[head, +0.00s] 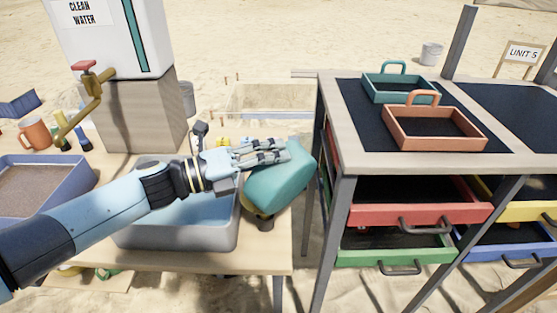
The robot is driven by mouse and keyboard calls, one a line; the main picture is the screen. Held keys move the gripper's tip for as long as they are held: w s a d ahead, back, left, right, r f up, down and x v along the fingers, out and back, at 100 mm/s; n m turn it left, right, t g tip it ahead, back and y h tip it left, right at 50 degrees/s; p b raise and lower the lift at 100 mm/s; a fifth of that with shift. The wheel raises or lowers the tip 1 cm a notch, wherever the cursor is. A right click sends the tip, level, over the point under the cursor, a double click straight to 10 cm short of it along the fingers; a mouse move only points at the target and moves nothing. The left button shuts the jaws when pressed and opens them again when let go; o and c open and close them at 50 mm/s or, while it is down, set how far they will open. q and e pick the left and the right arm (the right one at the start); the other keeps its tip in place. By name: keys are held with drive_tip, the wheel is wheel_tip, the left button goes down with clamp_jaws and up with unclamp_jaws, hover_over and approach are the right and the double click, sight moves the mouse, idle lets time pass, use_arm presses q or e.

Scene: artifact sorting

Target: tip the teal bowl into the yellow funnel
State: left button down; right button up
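The teal bowl (282,183) is tilted steeply, its outer side facing me, at the right end of the wooden table. My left gripper (262,153) reaches over from the left, its fingers closed together at the bowl's upper left edge. It appears shut on the bowl. The inside of the bowl is hidden. I cannot make out the yellow funnel; the bowl and my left arm cover the area behind and below. A small dark piece shows under the bowl, and I cannot tell what it belongs to. My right gripper is not in view.
A grey basin of water (180,235) stands under my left arm. A sand-filled tray (40,185) and an orange mug (35,135) are at the left. A water tank (105,35) stands behind. A drawer rack (335,165) with two trays on top is close right of the bowl.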

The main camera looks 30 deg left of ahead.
use_arm(q)
drive_tip(key=r+m+y+p, duration=0.1)
drive_tip(key=m+y+p, duration=0.1)
drive_tip(key=p, duration=0.3)
drive_tip(key=r+m+g+y+p, duration=0.1)
drive_tip(key=r+m+y+p, duration=0.1)
drive_tip(key=m+p, duration=0.3)
drive_tip(key=a+r+m+g+y+p, duration=0.1)
drive_tip(key=r+m+y+p, duration=0.1)
drive_tip(key=m+p, duration=0.2)
drive_tip(key=shift+w+a+r+p, duration=0.1)
drive_tip(key=shift+w+r+p, duration=0.1)
drive_tip(key=shift+p, duration=0.9)
